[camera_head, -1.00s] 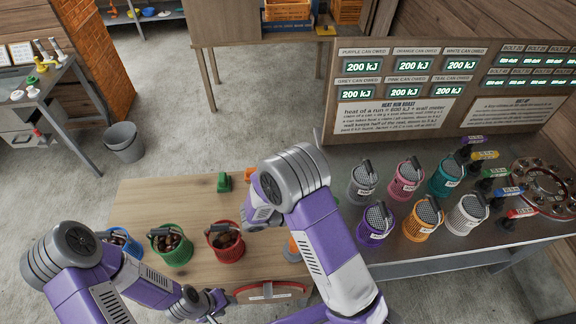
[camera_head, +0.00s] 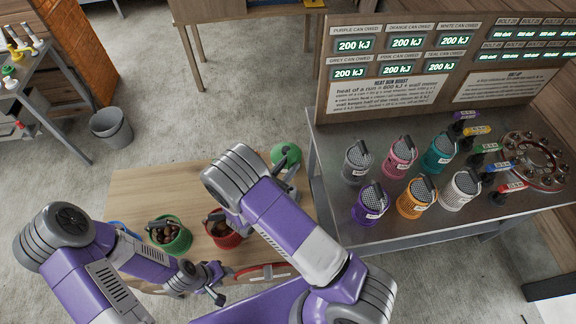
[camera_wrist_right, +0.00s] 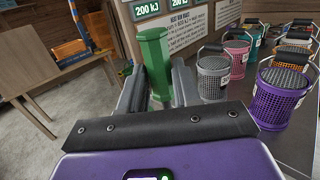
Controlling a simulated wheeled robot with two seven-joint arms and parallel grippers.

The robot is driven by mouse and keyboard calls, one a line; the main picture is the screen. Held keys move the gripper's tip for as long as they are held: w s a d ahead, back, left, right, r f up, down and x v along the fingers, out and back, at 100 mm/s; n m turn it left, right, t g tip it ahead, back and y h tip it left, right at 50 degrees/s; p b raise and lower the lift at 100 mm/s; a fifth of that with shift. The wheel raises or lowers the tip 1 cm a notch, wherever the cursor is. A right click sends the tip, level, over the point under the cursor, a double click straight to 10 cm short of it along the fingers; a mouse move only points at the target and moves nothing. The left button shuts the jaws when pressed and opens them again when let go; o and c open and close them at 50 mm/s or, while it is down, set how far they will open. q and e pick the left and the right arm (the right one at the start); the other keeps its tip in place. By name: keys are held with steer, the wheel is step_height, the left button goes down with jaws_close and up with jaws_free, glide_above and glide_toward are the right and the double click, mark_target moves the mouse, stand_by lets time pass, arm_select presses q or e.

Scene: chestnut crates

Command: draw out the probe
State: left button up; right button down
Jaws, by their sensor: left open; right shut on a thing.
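My right gripper (camera_head: 287,172) is shut on a green piece (camera_head: 284,154), held above the right end of the wooden table. In the right wrist view the green piece (camera_wrist_right: 154,62) is a hexagonal block standing up between the two fingers (camera_wrist_right: 158,86). Whether it is the probe's handle I cannot tell, and no thin rod shows below it. My left gripper (camera_head: 212,284) is open near the front edge of the wooden table (camera_head: 140,190), beside a red-rimmed item (camera_head: 265,272) mostly hidden by my arms.
On the metal table (camera_head: 325,160) stand several mesh cans, including a grey one (camera_head: 357,162), coloured bolt tools and a round bolted flange (camera_head: 537,160).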

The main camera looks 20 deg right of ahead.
steer(key=shift+f+b, duration=2.15)
steer(key=shift+f, duration=0.65)
step_height(320, 180, down, 8)
steer(key=b, duration=0.6)
steer(key=shift+b, duration=0.3)
stand_by(1.5)
steer(key=c, duration=0.7)
jaws_free()
steer(key=shift+v, duration=3.8)
steer(key=shift+d+f, duration=0.1)
